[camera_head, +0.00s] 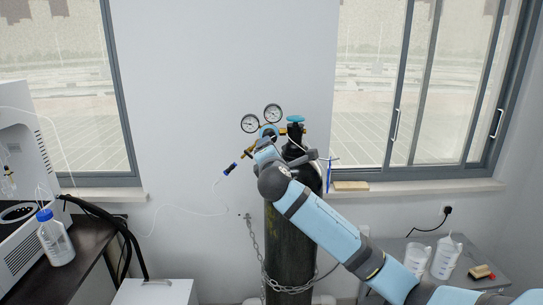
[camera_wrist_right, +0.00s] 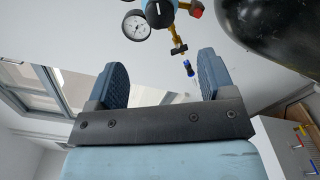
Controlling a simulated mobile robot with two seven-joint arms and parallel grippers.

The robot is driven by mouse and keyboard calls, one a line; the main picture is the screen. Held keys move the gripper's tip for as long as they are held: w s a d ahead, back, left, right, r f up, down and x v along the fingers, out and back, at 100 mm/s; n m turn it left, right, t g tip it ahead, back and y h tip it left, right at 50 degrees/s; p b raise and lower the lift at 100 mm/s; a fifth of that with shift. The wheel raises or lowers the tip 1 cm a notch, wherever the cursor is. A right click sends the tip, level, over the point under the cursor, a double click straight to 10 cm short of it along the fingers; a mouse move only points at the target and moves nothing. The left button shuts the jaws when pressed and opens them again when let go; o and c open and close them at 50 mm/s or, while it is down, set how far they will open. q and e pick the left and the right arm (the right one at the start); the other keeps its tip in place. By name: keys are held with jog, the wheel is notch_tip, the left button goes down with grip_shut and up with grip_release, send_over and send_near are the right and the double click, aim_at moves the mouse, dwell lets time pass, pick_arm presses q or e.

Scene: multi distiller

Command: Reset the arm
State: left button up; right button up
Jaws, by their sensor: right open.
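My right arm (camera_head: 325,225) reaches from the lower right up to the top of a dark gas cylinder (camera_head: 289,245). Its gripper (camera_wrist_right: 163,70) is open, with two blue ridged fingers apart and nothing between them. In the head view the gripper is mostly hidden behind the wrist. The blue regulator (camera_head: 268,131) with two round gauges (camera_head: 250,124) is just beyond it. In the right wrist view, one gauge (camera_wrist_right: 137,26) and a brass outlet (camera_wrist_right: 178,46) show past the fingertips. The cylinder (camera_wrist_right: 285,35) is at upper right. My left arm is not in view.
A chain (camera_head: 254,250) circles the cylinder. A blue-capped bottle (camera_head: 55,240) and a white instrument (camera_head: 20,170) are at left.

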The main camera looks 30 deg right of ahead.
dwell(0.3)
jog(key=s+a+f+m+g+y, duration=0.1)
jog(key=s+a+f+y, duration=0.3)
jog(key=f, duration=0.6)
jog(key=s+a+f+m+y+p, duration=0.15)
jog(key=s+a+f, duration=0.3)
jog(key=f, duration=0.55)
jog(key=s+a+f+m+g+y, duration=0.15)
jog(key=s+a+f+y, duration=0.3)
jog(key=f, duration=0.45)
jog(key=s+a+f+m+y, duration=0.1)
jog(key=s+a+f+m, duration=0.2)
jog(key=s, duration=0.5)
jog(key=s+a+f+m+g+y, duration=0.1)
jog(key=s+a+f+m, duration=0.2)
jog(key=s+f, duration=0.3)
jog(key=s+a+f+m, duration=0.4)
jog(key=s, duration=0.6)
jog(key=shift+f+m+g+y+p, duration=0.3)
jog(key=shift+f+g+y+p, duration=0.05)
jog(key=shift+y+p, duration=0.1)
